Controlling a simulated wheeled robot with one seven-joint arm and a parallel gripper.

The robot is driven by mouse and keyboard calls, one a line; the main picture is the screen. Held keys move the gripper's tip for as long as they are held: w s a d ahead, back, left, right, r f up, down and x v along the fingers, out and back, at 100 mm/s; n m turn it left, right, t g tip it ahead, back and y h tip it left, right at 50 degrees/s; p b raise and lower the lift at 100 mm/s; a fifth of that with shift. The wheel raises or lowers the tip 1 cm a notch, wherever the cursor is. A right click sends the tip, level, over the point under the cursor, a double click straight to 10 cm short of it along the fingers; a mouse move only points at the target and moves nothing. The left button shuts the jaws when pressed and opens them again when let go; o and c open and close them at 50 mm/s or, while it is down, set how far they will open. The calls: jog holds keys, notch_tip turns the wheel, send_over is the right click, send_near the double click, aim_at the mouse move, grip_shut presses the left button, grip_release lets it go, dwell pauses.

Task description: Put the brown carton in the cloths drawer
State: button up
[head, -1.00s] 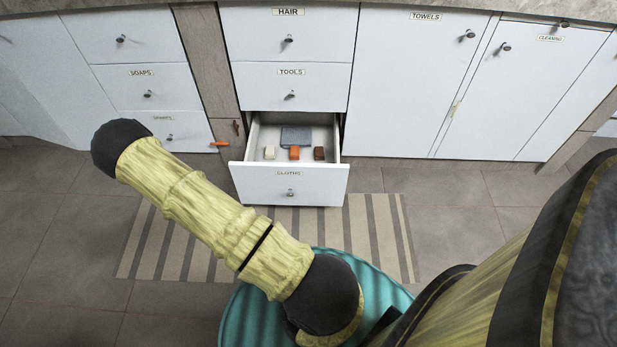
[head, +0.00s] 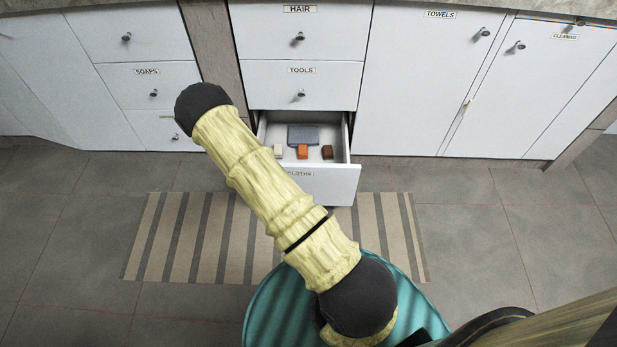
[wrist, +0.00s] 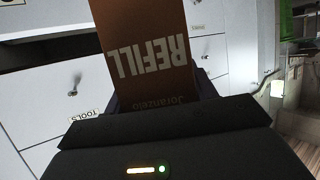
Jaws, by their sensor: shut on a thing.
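The brown carton (wrist: 145,28), printed "REFILL", fills the upper middle of the wrist view. My gripper (wrist: 160,93) is shut on its near end; the carton sticks out beyond the dark fingers. In the head view the gripper and carton are hidden behind my arm. The cloths drawer (head: 335,188) is pulled open, lowest in the middle column. Its label is partly covered by my arm.
The tools drawer (head: 330,85) and hair drawer (head: 330,35) above are shut. The towels door (head: 425,90) and the soaps drawer (head: 160,95) are shut too. A striped rug (head: 150,240) lies on the tiled floor in front. The floor at right is clear.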

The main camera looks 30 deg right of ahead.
dwell(0.3)
jog(key=shift+f+b, duration=0.85)
jog(key=shift+r, duration=0.25)
jog(key=s+d+r+m+g+h, duration=0.3)
jog(key=s+d+m+g+h, duration=0.8)
jog(key=s+d+m+g, duration=0.9)
jog(key=s+d+m, duration=0.4)
jog(key=s+d, duration=0.1)
jog(key=d, duration=0.1)
jog(key=shift+s+d+g, duration=0.15)
jog(key=shift+d+g, duration=0.1)
jog(key=shift+g, duration=0.15)
